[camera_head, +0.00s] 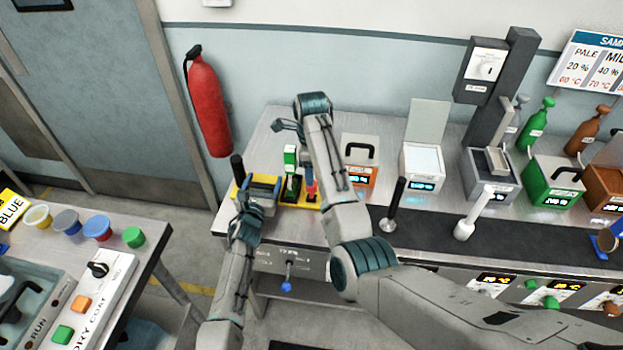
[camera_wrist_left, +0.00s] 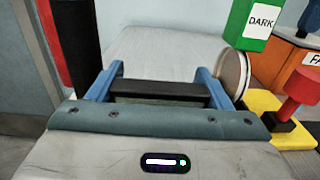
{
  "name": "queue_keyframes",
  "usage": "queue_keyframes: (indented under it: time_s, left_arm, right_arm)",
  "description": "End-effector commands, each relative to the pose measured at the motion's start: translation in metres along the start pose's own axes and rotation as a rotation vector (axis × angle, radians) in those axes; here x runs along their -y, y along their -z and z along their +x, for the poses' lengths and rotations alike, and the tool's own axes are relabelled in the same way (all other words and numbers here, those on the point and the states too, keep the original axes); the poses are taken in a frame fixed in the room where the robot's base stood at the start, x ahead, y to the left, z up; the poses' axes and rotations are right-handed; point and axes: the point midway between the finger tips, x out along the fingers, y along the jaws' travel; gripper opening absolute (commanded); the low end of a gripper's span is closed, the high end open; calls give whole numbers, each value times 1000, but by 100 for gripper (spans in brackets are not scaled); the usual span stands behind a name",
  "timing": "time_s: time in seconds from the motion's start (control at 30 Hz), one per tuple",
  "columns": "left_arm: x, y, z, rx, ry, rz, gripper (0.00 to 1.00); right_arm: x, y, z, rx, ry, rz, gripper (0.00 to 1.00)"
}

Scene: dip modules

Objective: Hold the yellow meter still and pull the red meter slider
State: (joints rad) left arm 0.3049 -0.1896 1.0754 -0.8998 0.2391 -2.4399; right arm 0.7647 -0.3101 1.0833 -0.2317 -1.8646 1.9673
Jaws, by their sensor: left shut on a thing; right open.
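The yellow meter (camera_head: 300,206) stands at the left end of the steel bench; its yellow base (camera_wrist_left: 288,115) shows at the right of the left wrist view. My left gripper (camera_head: 250,200) is over its left part. In the wrist view, my left gripper (camera_wrist_left: 160,84) has its blue fingers on both ends of a black bar (camera_wrist_left: 165,94), which seems to belong to the meter. The red slider (camera_head: 310,182) rises from the base; its red knob (camera_wrist_left: 300,88) is right of my left gripper. My right gripper (camera_head: 284,125) is open, above and behind the meter, apart from the slider.
A green DARK block (camera_wrist_left: 250,22) stands between my left gripper and the red slider. A black post (camera_head: 237,168) is at the meter's left end. An orange device (camera_head: 360,177) stands to the right, partly behind my right arm. A red extinguisher (camera_head: 207,105) hangs on the wall.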

Motion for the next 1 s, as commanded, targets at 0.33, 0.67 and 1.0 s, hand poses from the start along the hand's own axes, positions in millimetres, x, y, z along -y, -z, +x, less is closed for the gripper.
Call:
queue_keyframes:
  time_s: [0.33, 0.67, 1.0]
  left_arm:
    - [0, 0, 0, 1, 0, 0, 35]
    - [0, 0, 0, 1, 0, -1, 35]
    - [0, 0, 0, 1, 0, -1, 98]
  right_arm:
    - [0, -1, -60, 1, 1, 0, 51]
    - [0, 0, -67, 0, -1, 0, 51]
    - [0, 0, -67, 0, -1, 0, 51]
